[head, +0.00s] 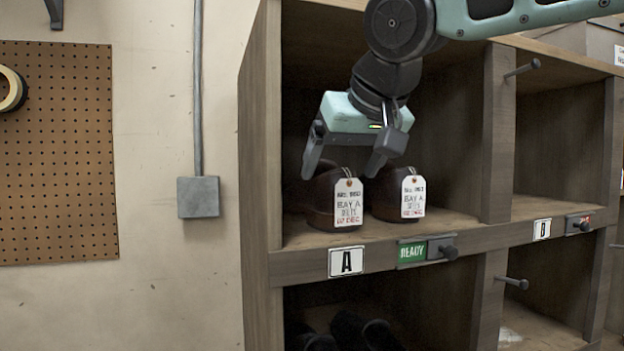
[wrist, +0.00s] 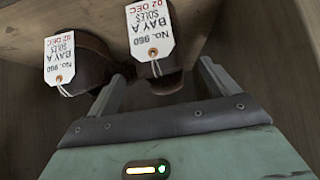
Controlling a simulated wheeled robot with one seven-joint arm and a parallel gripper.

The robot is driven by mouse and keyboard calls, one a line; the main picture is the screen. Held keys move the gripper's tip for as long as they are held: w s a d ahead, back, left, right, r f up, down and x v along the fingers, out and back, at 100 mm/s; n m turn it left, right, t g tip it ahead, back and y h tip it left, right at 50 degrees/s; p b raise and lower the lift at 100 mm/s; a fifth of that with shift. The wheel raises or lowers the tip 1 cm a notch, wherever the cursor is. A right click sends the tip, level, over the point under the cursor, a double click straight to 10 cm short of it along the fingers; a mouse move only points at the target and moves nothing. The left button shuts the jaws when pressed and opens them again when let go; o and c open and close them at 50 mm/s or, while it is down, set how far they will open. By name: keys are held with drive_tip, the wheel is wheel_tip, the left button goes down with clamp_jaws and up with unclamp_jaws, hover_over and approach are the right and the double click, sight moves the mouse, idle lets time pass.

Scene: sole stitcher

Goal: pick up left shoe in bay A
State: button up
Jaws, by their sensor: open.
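The left shoe (head: 321,194), dark brown with a white tag, stands on the shelf of bay A. It also shows in the wrist view (wrist: 166,85), where the picture is upside down. My gripper (head: 341,174) is open just above and around the heel end of this shoe, one finger to each side, pointing down. In the wrist view the left shoe lies between the fingers and is not gripped. The right shoe (head: 382,201), also brown and tagged, stands close beside it; in the wrist view (wrist: 97,72) it lies outside the fingers. The toes are hidden in shadow.
Wooden dividers (head: 497,130) bound the bay. Dark shoes (head: 362,332) lie in the bay below. The bay on the right looks empty.

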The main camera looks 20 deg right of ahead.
sight(320, 162)
drive_tip(key=w+p, duration=0.3)
drive_tip(key=w, duration=0.3)
drive_tip(key=shift+w+a+r, duration=0.1)
drive_tip(key=shift+w+a, duration=0.05)
drive_tip(key=shift+w, duration=0.15)
drive_tip(key=shift+w+r+p, duration=0.15)
drive_tip(key=shift+w+p, duration=0.8)
drive_tip(key=shift+w, duration=0.3)
drive_tip(key=x, duration=0.2)
drive_tip(key=shift+w+p, duration=0.25)
drive_tip(key=shift+p, duration=0.15)
drive_tip(key=shift+w+f, duration=0.35)
drive_tip(key=shift+f, duration=0.3)
drive_tip(key=c, duration=1.3)
drive_tip(key=shift+r, duration=0.1)
drive_tip(key=shift+c, duration=0.4)
drive_tip(key=shift+r, duration=0.2)
